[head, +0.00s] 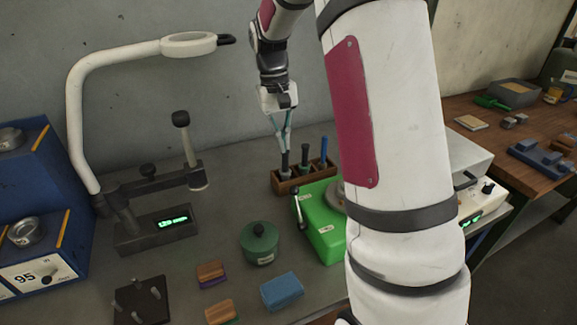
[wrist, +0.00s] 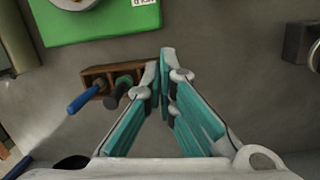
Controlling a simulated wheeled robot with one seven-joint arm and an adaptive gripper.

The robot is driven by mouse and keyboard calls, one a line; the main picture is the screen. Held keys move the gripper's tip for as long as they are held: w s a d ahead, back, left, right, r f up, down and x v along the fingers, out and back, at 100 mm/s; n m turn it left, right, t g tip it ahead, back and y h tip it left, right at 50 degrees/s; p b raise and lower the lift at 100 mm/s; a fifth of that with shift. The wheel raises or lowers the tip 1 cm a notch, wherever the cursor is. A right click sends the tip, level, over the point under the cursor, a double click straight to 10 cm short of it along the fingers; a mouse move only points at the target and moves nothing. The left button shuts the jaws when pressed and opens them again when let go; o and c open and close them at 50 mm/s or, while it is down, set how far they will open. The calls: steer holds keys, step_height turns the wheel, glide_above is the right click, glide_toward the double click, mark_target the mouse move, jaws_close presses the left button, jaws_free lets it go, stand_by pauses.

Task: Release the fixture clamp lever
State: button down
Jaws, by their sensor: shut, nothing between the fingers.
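A dark fixture (head: 155,228) with a green lit display stands on the bench at the left in the head view. A pale upright lever (head: 188,145) with a black knob rises from the arm of this fixture; it looks like the clamp lever. A shorter lever (head: 298,208) stands on the green box (head: 318,228). I cannot tell for certain which lever the task means. My gripper (head: 283,150) points down above the wooden rack, right of the fixture and apart from both levers. In the wrist view its teal fingers (wrist: 164,65) meet at the tips, shut and empty.
The wooden rack (head: 309,178) holds upright tools close under my gripper. A white magnifier lamp (head: 82,120) arches over the left. A green round pot (head: 259,242), a blue block (head: 282,291) and small brushes lie in front. Bare bench lies between fixture and rack.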

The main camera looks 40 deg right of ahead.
steer(key=s+a+f+p, duration=0.1)
steer(key=s+f+p, duration=0.2)
steer(key=s+f, duration=0.2)
steer(key=shift+f, duration=1.35)
steer(key=shift+a+r, duration=0.1)
steer(key=shift+r, duration=0.05)
